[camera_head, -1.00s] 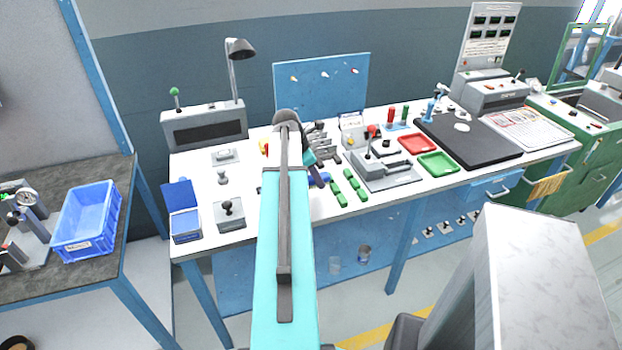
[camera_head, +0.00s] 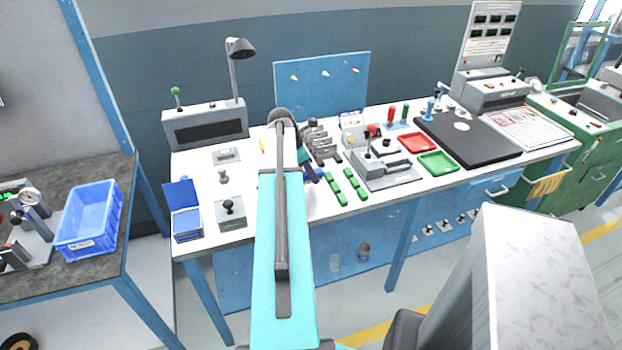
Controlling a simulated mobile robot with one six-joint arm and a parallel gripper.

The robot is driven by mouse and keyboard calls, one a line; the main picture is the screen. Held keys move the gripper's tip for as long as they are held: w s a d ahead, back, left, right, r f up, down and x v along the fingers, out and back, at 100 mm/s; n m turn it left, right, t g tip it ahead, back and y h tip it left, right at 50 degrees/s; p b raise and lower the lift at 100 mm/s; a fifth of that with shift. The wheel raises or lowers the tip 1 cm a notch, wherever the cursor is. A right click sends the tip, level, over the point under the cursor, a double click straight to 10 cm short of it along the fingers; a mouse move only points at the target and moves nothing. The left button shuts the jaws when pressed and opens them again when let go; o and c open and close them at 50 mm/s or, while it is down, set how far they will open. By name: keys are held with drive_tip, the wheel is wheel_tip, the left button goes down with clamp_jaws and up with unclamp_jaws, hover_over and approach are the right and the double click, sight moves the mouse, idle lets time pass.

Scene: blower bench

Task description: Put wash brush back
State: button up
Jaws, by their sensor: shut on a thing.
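My teal arm reaches forward over the middle of the white bench and covers much of my gripper (camera_head: 311,174). Only a dark blue part of it shows beside the arm, low over the bench near the green blocks. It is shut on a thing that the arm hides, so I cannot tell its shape. I cannot make out the wash brush for sure. A small yellow item (camera_head: 262,145) shows just left of the arm, partly covered; I cannot tell what it is.
A grey rack (camera_head: 322,145), green blocks (camera_head: 347,185), a grey fixture (camera_head: 388,168), and red (camera_head: 417,142) and green (camera_head: 438,162) trays stand right of my arm. A blue box (camera_head: 187,224) and a grey knob block (camera_head: 230,212) stand left. A pegboard (camera_head: 322,85) is behind.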

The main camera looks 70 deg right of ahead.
drive_tip(key=shift+f+p, duration=0.3)
drive_tip(key=shift+f, duration=1)
drive_tip(key=shift+f, duration=0.1)
drive_tip(key=o, duration=1)
drive_tip(key=shift+b+v, duration=0.95)
drive_tip(key=shift+v, duration=5.2)
